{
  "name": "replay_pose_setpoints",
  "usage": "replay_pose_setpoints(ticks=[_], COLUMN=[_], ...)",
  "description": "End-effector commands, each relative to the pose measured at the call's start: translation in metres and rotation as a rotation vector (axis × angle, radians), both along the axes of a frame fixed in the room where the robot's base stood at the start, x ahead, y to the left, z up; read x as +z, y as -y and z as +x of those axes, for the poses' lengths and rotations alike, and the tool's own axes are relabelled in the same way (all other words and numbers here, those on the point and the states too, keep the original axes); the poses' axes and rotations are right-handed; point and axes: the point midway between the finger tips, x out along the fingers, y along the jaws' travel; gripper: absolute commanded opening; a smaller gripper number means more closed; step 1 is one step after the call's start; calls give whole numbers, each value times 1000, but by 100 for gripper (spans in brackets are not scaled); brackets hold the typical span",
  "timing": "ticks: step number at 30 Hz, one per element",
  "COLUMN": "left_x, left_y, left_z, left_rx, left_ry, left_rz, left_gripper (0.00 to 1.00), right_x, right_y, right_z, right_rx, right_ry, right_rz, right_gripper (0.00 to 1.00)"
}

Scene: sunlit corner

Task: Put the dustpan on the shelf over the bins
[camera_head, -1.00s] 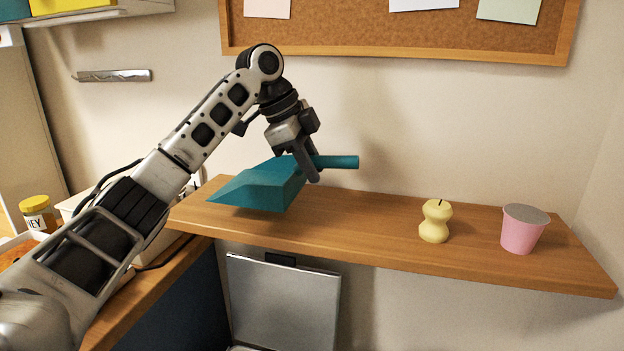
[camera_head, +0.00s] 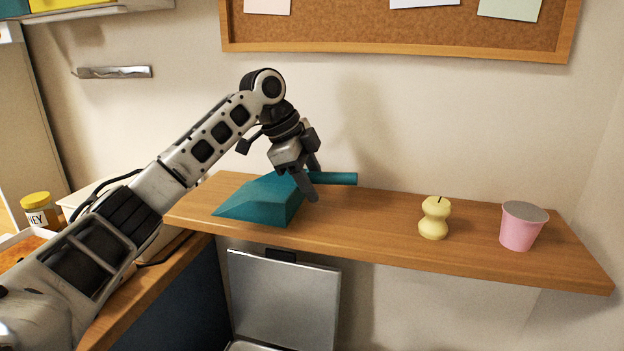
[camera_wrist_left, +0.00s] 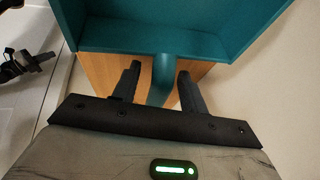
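The teal dustpan (camera_head: 262,200) rests on the left part of the wooden shelf (camera_head: 365,222), its pan towards the left and its handle (camera_head: 338,179) towards the right. My left gripper (camera_head: 312,182) reaches down over the handle from above. In the left wrist view its two fingers (camera_wrist_left: 158,88) stand apart on either side of the dustpan's handle (camera_wrist_left: 163,78), with a gap showing on the left. The pan (camera_wrist_left: 150,38) fills the top of that view. Below the shelf, a grey bin lid (camera_head: 284,300) shows. My right gripper is not in view.
A yellow candle-like object (camera_head: 434,218) and a pink cup (camera_head: 521,228) stand on the shelf's right half. The shelf between dustpan and candle is clear. A corkboard (camera_head: 400,35) hangs above. A honey jar (camera_head: 38,209) stands at the far left.

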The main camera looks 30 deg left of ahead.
Motion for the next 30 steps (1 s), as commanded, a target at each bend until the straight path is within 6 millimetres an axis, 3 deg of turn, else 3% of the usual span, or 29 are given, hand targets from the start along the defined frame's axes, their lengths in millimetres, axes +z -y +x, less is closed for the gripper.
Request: replay_pose_setpoints(ticks=[7, 21, 30], left_x=[18, 100, 111], left_y=[-5, -32, -36], left_z=[-5, -34, -38], left_rx=[1, -1, 0], left_ry=[4, 3, 0], left_rz=[-1, -1, 0], left_gripper=[43, 43, 43], right_x=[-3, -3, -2], right_y=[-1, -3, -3], right_z=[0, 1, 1], right_rx=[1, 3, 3], right_ry=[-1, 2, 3], right_rz=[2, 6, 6], right_gripper=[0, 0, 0])
